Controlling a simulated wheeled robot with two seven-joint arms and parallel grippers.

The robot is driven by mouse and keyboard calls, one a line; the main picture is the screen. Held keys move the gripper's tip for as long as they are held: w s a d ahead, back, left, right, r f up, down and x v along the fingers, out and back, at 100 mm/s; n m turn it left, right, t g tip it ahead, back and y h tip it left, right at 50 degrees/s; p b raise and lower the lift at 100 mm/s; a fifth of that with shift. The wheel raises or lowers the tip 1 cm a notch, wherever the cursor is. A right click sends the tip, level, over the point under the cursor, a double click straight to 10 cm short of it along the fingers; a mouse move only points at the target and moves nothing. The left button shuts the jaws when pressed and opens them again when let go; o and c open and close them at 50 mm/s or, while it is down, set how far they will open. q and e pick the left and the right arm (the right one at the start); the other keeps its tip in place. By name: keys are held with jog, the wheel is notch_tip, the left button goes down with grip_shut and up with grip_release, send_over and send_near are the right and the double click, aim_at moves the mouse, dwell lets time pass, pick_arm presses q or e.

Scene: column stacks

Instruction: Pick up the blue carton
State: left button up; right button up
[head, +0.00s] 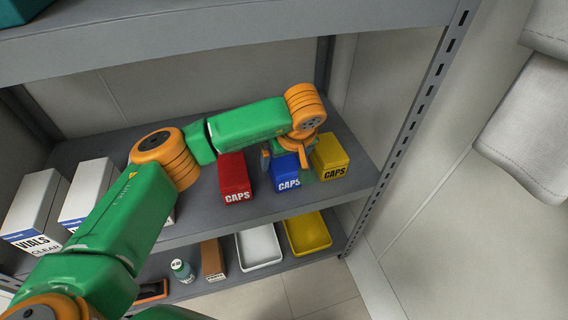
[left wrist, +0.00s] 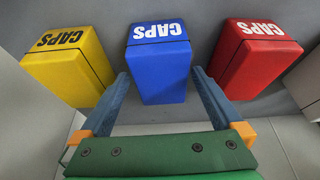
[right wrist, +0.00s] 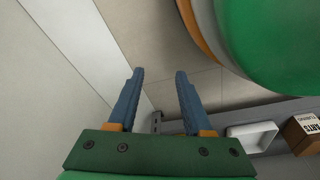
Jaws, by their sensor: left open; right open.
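The blue carton (head: 287,174), marked CAPS, stands on the middle shelf between the red carton (head: 235,178) and the yellow carton (head: 330,157). In the left wrist view the blue carton (left wrist: 158,66) is centred at the far end of my left gripper (left wrist: 160,84). That gripper is open, its two blue fingers apart on either side of the carton's near end; I cannot tell whether they touch it. In the head view my left gripper (head: 285,160) is partly hidden by its wrist. My right gripper (right wrist: 160,78) is open and empty, away from the carton.
White VIALS boxes (head: 35,207) stand at the left of the same shelf. The lower shelf holds a white tray (head: 259,247), a yellow tray (head: 307,233), a brown box (head: 212,259) and a bottle (head: 181,270). The upper shelf (head: 230,28) overhangs; a slotted post (head: 408,140) stands right.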

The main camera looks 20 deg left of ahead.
aim_at(284, 160)
pick_arm(q)
jog(key=x, duration=0.3)
jog(key=shift+a+f+b, duration=0.1)
jog(key=shift+f+b, duration=0.25)
jog(key=shift+f, duration=0.05)
jog(key=shift+r, duration=0.1)
pick_arm(e)
jog(key=shift+w+a+r, duration=0.2)
jog(key=shift+w+r, duration=0.65)
pick_arm(q)
jog(key=c, duration=1.3)
